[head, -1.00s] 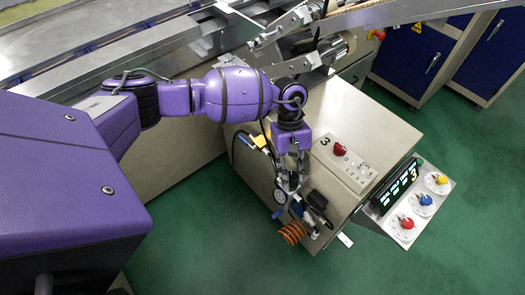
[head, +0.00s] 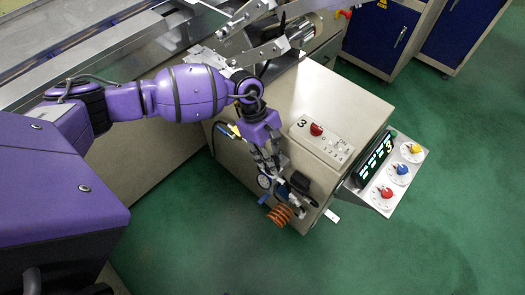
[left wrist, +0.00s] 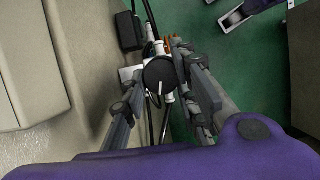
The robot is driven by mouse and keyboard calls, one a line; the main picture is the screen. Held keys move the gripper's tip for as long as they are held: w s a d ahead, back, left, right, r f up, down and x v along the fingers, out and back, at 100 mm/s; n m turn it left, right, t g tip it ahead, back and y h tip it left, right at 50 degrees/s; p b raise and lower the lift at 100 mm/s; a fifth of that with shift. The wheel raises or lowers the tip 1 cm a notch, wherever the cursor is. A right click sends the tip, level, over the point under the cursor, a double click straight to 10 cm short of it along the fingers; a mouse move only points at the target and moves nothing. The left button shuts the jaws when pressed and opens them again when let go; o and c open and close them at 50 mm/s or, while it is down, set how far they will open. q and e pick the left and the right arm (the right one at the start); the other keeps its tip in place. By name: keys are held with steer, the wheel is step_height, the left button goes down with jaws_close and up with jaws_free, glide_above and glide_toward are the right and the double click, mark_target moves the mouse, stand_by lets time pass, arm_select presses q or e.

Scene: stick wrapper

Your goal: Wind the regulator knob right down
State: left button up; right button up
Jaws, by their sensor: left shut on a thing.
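The regulator knob (left wrist: 159,73) is a round black cap with a white line on it, seen end-on in the left wrist view. My left gripper (left wrist: 160,75) is shut on it, with one finger on each side. In the head view my left gripper (head: 272,165) points down at the air unit on the side of the beige cabinet, and its fingers mostly hide the knob. A round pressure gauge (head: 264,182) sits beside the fingers. My right gripper is not in view.
An orange coiled hose (head: 280,214) and a black block (head: 300,182) are close to the fingers. The cabinet top (head: 345,98) carries a box with a red switch (head: 317,129). A panel with coloured dials (head: 400,170) is at the right. Green floor (head: 450,220) is clear.

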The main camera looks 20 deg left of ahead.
arm_select(q)
steer(key=shift+w+d+r+n+t+p, duration=0.15)
steer(key=shift+r+n+t+p, duration=0.1)
steer(key=shift+n, duration=0.25)
steer(key=shift+w+r+n+t+p, duration=0.15)
steer(key=shift+n+t, duration=0.1)
steer(key=shift+n, duration=0.25)
steer(key=o, duration=0.9)
steer(key=shift+o, duration=0.8)
steer(key=shift+f, duration=0.15)
steer(key=shift+s+f, duration=0.1)
steer(key=shift+s, duration=0.1)
steer(key=v, duration=1.2)
steer(key=shift+a, duration=0.2)
